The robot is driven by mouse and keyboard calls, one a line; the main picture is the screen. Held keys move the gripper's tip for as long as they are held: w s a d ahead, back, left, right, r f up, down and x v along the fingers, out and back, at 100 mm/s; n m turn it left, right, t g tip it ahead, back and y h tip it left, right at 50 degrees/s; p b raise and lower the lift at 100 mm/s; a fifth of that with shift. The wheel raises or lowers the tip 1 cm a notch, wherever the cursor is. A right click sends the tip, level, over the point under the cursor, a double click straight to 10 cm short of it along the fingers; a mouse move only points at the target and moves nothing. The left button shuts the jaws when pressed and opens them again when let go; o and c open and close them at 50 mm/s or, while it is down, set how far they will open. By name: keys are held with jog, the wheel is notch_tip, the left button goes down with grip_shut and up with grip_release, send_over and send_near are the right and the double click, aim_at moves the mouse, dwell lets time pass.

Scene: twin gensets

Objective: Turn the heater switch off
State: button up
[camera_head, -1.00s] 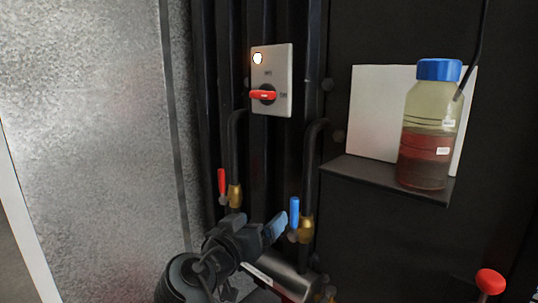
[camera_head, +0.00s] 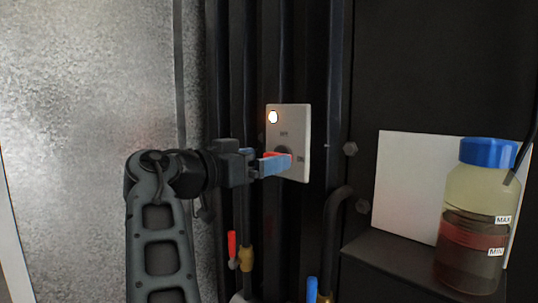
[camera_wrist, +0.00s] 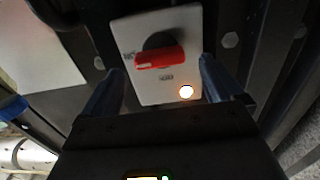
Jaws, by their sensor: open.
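The heater switch is a light grey plate (camera_head: 297,140) on the dark ribbed wall, with a red rotary handle (camera_wrist: 160,57) on a dark round base. A lamp (camera_head: 273,117) on the plate is lit. In the wrist view the handle lies crosswise, its end toward the mark at the left of the plate. My gripper (camera_head: 277,165) is at the switch in the head view, its blue fingers covering most of the handle. In the wrist view my gripper (camera_wrist: 163,80) is open, a finger on each side of the plate's lower part. I cannot tell whether they touch the handle.
A bottle with a blue cap (camera_head: 488,152) stands on a dark shelf at the right, before a white panel (camera_head: 405,175). Below the switch are pipes with a red valve lever (camera_head: 232,245) and a blue one (camera_head: 312,290). A grey metal panel (camera_head: 90,120) fills the left.

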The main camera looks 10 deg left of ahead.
jog(key=shift+x, duration=1.2)
jog(key=c, duration=1)
jog(key=shift+c, duration=0.2)
